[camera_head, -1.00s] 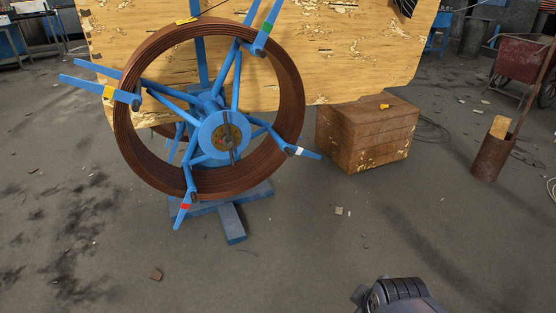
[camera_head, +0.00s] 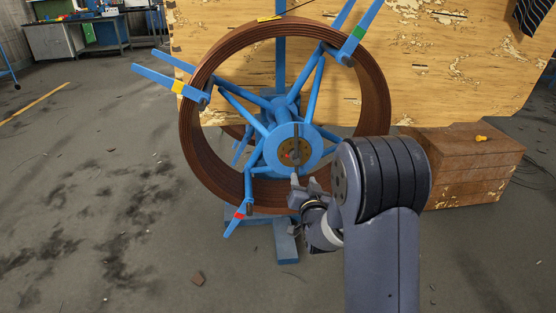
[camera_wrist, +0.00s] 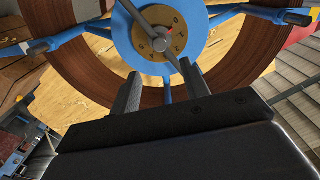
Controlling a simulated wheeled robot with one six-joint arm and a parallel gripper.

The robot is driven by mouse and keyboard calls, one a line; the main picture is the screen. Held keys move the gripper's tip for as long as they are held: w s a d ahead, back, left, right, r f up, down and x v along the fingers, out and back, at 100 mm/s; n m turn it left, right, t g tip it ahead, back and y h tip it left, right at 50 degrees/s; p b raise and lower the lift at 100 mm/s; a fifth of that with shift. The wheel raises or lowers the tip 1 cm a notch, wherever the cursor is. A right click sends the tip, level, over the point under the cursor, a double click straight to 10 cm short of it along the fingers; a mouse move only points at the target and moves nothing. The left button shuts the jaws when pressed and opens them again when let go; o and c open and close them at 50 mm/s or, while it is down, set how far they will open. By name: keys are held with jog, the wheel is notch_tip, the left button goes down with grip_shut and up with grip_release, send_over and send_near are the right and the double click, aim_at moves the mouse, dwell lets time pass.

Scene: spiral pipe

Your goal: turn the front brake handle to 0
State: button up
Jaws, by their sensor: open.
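The front brake handle (camera_head: 296,141) is a thin grey bar across a brass dial (camera_head: 287,157) on the blue hub of the pipe reel. In the head view it stands close to upright. In the wrist view the handle (camera_wrist: 133,11) crosses the dial (camera_wrist: 176,30) at a slant, and the dial's marks are too small to read surely. A small red spot shows near its middle. My gripper (camera_head: 303,181) is just below and right of the hub. In the wrist view my gripper (camera_wrist: 160,72) is open, its fingers below the dial and apart from each other.
A coil of brown pipe (camera_head: 205,148) surrounds the hub on blue arms with coloured bands. A blue foot (camera_head: 286,242) stands on the floor below. A wooden crate (camera_head: 475,170) is at the right, and a peeling board (camera_head: 450,60) stands behind. Floor at front left is mostly clear.

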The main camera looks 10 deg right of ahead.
aim_at(298, 161)
jog(key=w+b, duration=0.1)
jog(key=w, duration=0.9)
jog(key=shift+w+b, duration=0.35)
jog(key=shift+c, duration=0.4)
grip_shut()
